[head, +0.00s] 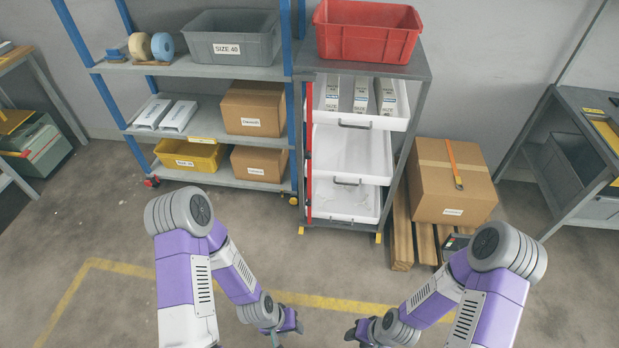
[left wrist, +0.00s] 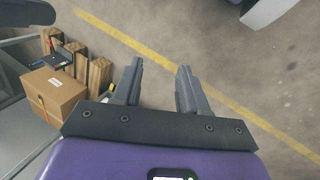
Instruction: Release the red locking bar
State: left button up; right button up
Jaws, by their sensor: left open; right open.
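The red locking bar (head: 309,150) is a thin upright strip on the left front edge of the grey drawer rack (head: 424,74). It runs down beside the stacked white trays (head: 347,153). My left gripper (head: 290,330) is low in the head view, in front of the rack and well apart from the bar. In the left wrist view its two fingers (left wrist: 160,85) are spread with nothing between them, above bare floor. My right gripper (head: 358,338) is also low, to the right of the left one, open and apart from the rack; its fingertips are small in view.
A red crate (head: 367,42) stands on top of the rack. A blue-post shelf (head: 190,75) with boxes and bins stands close on the left. A cardboard box (head: 450,180) on a wooden pallet (head: 402,232) stands on the right. The floor before the rack is clear.

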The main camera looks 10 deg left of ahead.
aim_at(308, 156)
jog(key=z, duration=0.7)
jog(key=i, duration=1)
jog(key=u, duration=0.25)
